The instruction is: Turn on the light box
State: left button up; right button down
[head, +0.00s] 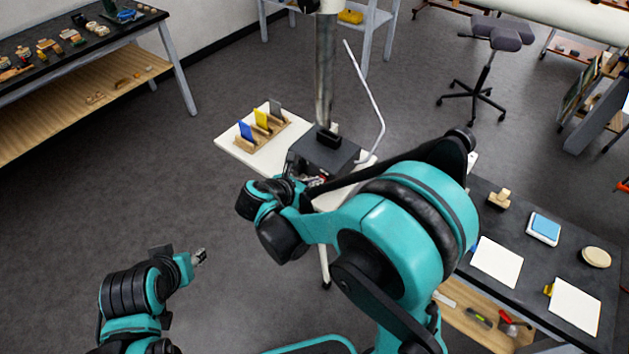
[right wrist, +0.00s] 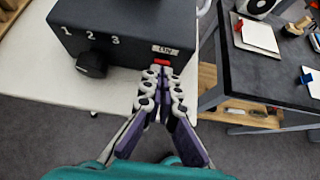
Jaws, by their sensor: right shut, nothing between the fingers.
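A dark box (head: 325,152) stands on a small white table, with a metal column rising behind it. In the right wrist view its front (right wrist: 125,35) shows the numbers 1, 2, 3, a black knob (right wrist: 91,64) and a small red switch (right wrist: 161,62) under a white label that I cannot read surely. My right gripper (head: 316,182) is shut and empty. In the right wrist view its fingertips (right wrist: 160,75) are right at the red switch; I cannot tell whether they touch it. My left gripper (head: 200,257) hangs over the floor, away from the box, its jaws too small to judge.
The white table (head: 228,146) also bears a wooden rack (head: 264,133) with blue, yellow and grey plates. A dark bench (head: 530,265) with white sheets and a blue-topped device (head: 543,228) stands at the right. A bent pale rod (head: 369,90) rises beside the box.

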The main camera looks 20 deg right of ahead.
jog(key=shift+w+d+r+g+y+p, duration=0.3)
jog(key=shift+d+r+y+p, duration=0.15)
jog(key=shift+p, duration=0.45)
jog(key=shift+a+f, duration=0.1)
jog(key=shift+f, duration=0.15)
jog(key=shift+r, duration=0.1)
jog(key=shift+r+p, duration=0.35)
jog(key=shift+r, duration=0.35)
